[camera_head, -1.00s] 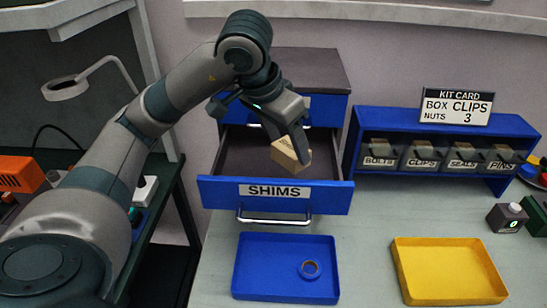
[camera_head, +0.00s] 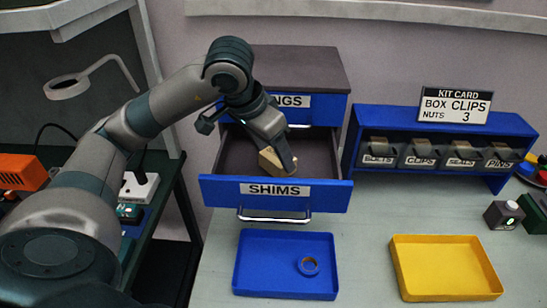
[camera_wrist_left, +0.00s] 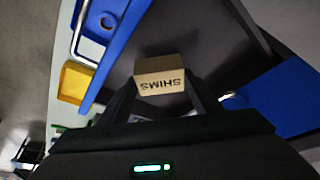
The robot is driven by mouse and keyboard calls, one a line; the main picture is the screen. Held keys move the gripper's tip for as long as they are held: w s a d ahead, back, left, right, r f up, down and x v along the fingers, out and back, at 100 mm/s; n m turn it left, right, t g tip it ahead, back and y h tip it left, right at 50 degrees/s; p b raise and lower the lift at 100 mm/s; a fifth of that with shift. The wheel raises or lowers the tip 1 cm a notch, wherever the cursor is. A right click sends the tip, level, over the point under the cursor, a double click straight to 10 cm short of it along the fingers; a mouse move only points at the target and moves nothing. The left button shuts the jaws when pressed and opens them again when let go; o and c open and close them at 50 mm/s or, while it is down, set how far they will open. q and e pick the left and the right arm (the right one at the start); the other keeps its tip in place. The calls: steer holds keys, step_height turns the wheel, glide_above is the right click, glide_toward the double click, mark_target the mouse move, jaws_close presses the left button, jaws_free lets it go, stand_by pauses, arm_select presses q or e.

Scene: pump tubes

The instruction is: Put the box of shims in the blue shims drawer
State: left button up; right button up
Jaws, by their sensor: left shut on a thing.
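The box of shims (camera_head: 272,162) is a small tan carton. Its printed SHIMS label shows in the left wrist view (camera_wrist_left: 160,84). My left gripper (camera_head: 284,160) is shut on the box, inside the outline of the open drawer. The blue shims drawer (camera_head: 330,194) is pulled out, with a SHIMS label and a metal handle on its front. Its dark inside looks empty around the box. I cannot tell whether the box touches the drawer floor. My right gripper is in neither view.
A closed upper drawer (camera_head: 325,110) sits above, its label partly hidden by my arm. A blue tray (camera_head: 262,280) with a tape roll (camera_head: 307,266) and a yellow tray (camera_head: 447,285) lie in front. A blue bin rack (camera_head: 400,117) with a kit card (camera_head: 456,105) stands right.

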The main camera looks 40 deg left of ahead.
arm_select(q)
step_height(320, 180, down, 2)
steer(key=shift+f+p, duration=0.1)
steer(key=shift+p, duration=0.3)
steer(key=shift+f, duration=0.1)
steer(key=shift+f, duration=0.15)
steer(key=o, duration=1.1)
